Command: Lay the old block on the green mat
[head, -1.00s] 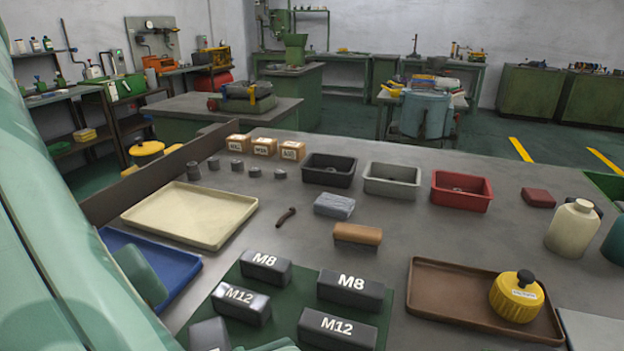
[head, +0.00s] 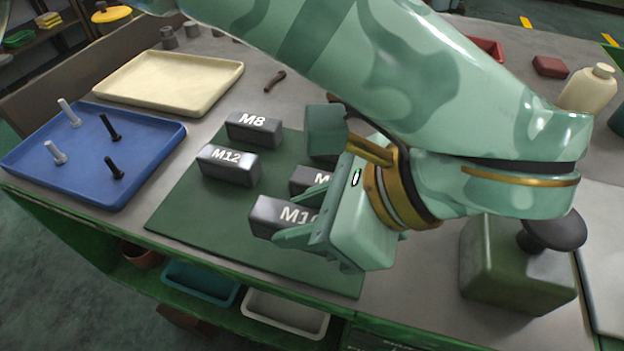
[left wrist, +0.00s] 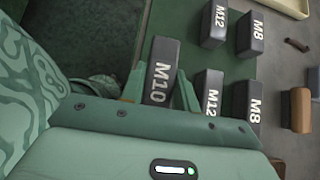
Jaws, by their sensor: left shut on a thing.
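A dark grey block marked M10 (head: 276,214) is between the fingers of my left gripper (head: 318,222), which is shut on it. In the left wrist view the M10 block (left wrist: 160,84) stands out between the fingers. The green mat (head: 190,215) lies under and around it; I cannot tell whether the block touches the mat. On the mat are a block marked M8 (head: 254,130) and one marked M12 (head: 228,164). A second M12 block (left wrist: 209,93) and a second M8 block (left wrist: 247,103) stand near the gripper. My right gripper is out of view.
A blue tray (head: 60,180) with several bolts and a cream tray (head: 170,98) lie left of the mat. A green box-like thing with a dark knob (head: 515,275) stands at the right. The mat's front left is clear. My arm hides much of the table's right.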

